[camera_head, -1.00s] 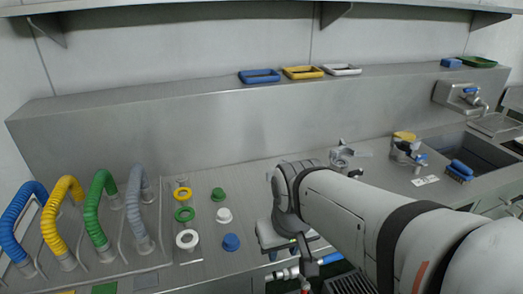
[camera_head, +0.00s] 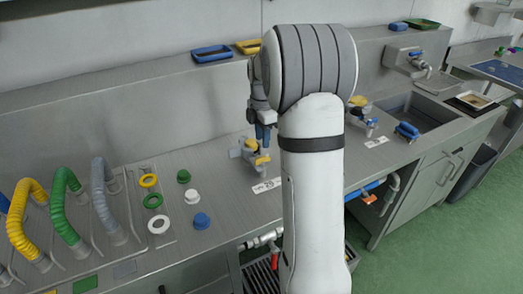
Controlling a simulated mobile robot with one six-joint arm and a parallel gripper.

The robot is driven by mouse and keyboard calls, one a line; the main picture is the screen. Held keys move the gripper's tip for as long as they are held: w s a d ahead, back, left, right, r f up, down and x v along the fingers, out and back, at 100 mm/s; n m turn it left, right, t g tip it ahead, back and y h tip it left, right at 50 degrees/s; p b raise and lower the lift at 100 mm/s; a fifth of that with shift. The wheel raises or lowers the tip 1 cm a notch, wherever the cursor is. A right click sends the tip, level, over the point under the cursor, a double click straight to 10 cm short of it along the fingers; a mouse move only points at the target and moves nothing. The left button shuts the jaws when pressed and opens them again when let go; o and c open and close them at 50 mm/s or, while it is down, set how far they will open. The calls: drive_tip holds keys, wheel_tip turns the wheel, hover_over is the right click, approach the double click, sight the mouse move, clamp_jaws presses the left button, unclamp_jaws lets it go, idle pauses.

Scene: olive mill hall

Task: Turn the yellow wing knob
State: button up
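A yellow wing knob (camera_head: 261,160) sits on a grey metal fitting (camera_head: 246,150) on the steel counter, in the middle of the view. My gripper (camera_head: 264,143) points down with its blue fingertips just above or at this knob; I cannot tell whether they touch. The gap between the fingers does not show clearly. A second fitting with a yellow part (camera_head: 358,101) on top stands to the right, partly hidden behind my arm.
Green, white and blue caps and yellow, green and white rings (camera_head: 148,181) lie left of the fitting. Curved hoses (camera_head: 66,205) stand further left. Trays (camera_head: 212,53) sit on the ledge.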

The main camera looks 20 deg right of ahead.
sight(263, 157)
wheel_tip(263, 157, down, 8)
drive_tip(key=shift+r+p, duration=0.1)
drive_tip(key=shift+p, duration=0.2)
drive_tip(key=shift+c, duration=0.2)
clamp_jaws()
drive_tip(key=shift+d, duration=0.1)
